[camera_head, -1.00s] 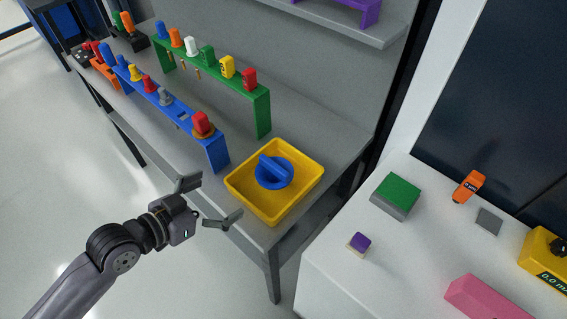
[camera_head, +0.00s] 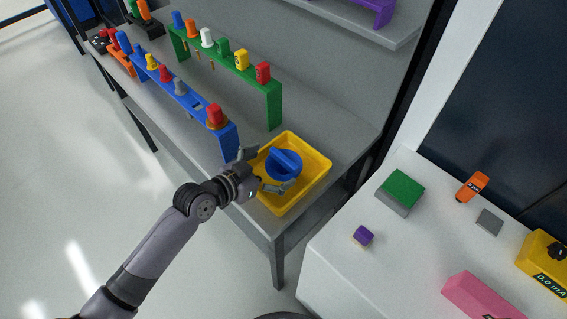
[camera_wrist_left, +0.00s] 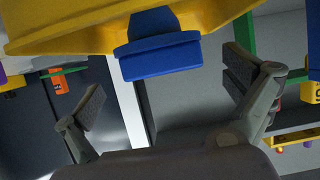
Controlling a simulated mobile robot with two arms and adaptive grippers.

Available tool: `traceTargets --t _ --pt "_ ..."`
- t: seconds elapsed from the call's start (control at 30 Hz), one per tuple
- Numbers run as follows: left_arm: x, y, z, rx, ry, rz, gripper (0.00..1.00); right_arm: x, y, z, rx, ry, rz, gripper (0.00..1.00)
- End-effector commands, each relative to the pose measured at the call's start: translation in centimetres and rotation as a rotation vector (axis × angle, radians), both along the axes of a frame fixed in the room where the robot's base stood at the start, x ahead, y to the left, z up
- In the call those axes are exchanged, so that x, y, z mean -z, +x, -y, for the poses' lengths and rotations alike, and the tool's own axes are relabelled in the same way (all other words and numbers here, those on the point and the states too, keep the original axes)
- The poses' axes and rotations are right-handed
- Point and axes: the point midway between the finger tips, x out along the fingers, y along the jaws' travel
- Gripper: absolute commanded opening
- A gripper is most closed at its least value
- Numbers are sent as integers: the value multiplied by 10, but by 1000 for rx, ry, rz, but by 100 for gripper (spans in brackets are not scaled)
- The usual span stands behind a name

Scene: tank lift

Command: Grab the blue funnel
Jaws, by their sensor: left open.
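The blue funnel (camera_head: 286,160) lies in the yellow tray (camera_head: 322,172) at the front right end of the grey bench, showing a round flange with a raised bar. My left gripper (camera_head: 268,171) is open at the tray's left side, with one finger by the left rim and the other over the tray, close to the funnel. In the left wrist view the blue funnel (camera_wrist_left: 160,55) shows between the spread fingers of the left gripper (camera_wrist_left: 166,90), with a gap on both sides. The yellow tray (camera_wrist_left: 60,35) is at the top there. My right gripper is not in view.
A blue rack (camera_head: 229,140) with several coloured parts stands just behind and left of the gripper. A green rack (camera_head: 274,105) stands further back. A white table (camera_head: 335,255) at the right holds a green-topped block (camera_head: 402,190) and other items.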

Motion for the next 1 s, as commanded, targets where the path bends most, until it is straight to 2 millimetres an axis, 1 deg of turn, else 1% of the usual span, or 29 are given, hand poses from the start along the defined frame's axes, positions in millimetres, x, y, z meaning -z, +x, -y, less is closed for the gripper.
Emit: traceTargets --t 0.03,0.13,0.3,0.6,1.0 --pt "-2 5 6 0 -3 0 100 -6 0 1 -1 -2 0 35" --pt "2 16 15 -1 -3 0 100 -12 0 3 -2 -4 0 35" --pt "11 28 25 -2 -2 0 100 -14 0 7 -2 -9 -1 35" --pt "14 30 28 -1 0 1 100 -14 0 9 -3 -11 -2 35" --pt "14 30 28 -1 0 0 73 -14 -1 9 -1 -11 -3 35"
